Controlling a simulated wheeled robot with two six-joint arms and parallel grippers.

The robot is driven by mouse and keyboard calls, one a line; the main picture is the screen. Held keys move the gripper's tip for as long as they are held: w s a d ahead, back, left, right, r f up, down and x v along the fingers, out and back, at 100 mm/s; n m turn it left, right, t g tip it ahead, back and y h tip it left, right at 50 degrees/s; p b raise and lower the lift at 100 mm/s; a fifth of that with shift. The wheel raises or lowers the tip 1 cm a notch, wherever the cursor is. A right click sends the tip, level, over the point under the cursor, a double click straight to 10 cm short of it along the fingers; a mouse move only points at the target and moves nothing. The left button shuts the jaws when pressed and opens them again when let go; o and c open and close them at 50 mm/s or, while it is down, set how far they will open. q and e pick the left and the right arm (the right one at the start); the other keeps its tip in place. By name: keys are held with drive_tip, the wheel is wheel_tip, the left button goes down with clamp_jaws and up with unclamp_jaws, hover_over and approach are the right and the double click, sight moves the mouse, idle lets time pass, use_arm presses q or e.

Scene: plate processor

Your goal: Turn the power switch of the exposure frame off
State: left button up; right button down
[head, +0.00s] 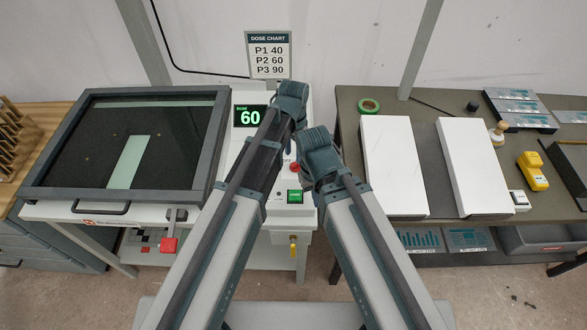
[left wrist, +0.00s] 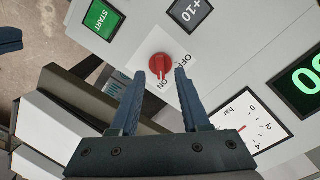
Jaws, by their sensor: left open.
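The exposure frame (head: 213,150) is on the left in the head view, with a dark glass top and a pale strip under it. Its white control panel (head: 240,155) is in the middle. In the left wrist view the red rotary power switch (left wrist: 160,64) sits on a white label with OFF and ON. My left gripper (left wrist: 154,72) is open, its two fingers spread with the switch showing between and just beyond the tips. I cannot tell whether they touch it. In the head view my arms hide much of the panel, and my right gripper's jaws do not show.
Around the switch are a green START button (left wrist: 103,19), a +10 button (left wrist: 190,12), a gauge (left wrist: 243,125) and a lit display, which reads 60 in the head view (head: 250,116). A table (head: 350,110) with white boards stands on the right.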

sight(293, 165)
use_arm(q)
wheel_tip(293, 165, down, 5)
drive_tip(key=b, duration=0.3)
drive_tip(key=shift+r+b, duration=0.1)
drive_tip(key=shift+b, duration=0.25)
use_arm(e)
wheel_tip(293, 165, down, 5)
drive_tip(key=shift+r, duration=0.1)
use_arm(q)
clamp_jaws()
